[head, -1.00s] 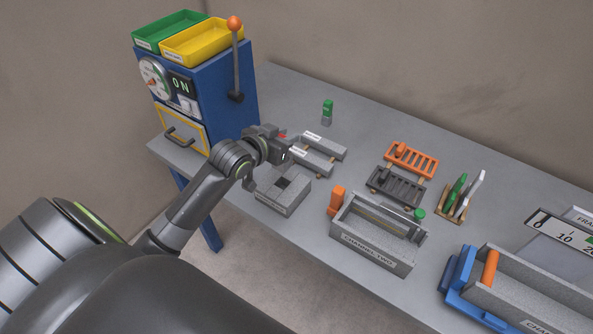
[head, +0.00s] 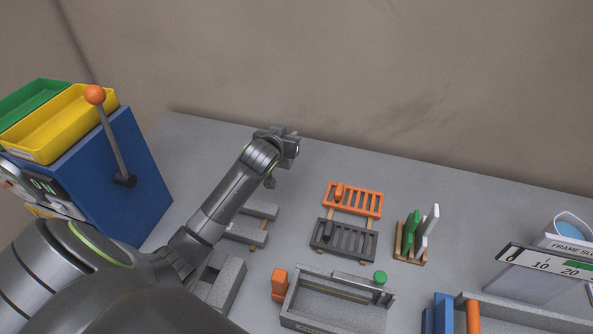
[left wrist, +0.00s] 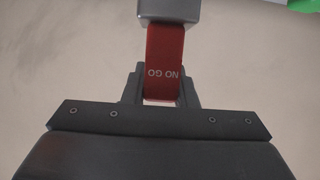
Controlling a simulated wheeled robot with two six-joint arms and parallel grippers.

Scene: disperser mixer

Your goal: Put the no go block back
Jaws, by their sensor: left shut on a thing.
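The no go block (left wrist: 166,55) is red with white "NO GO" lettering and a grey end. In the left wrist view it stands between the fingers of my left gripper (left wrist: 163,97), which is shut on it. In the head view my left gripper (head: 290,141) is over the back of the table, and I cannot make out the block there. A green and pale thing (left wrist: 303,5) is cut off at the top right of the wrist view; I cannot tell what it is. My right gripper is not in view.
Grey bars (head: 246,234) and a holed grey block (head: 228,283) lie partly behind my left arm. An orange rack (head: 354,200), a dark rack (head: 343,239), a pen-like holder (head: 411,256) and a trough (head: 333,311) stand right. A blue machine (head: 105,185) stands left.

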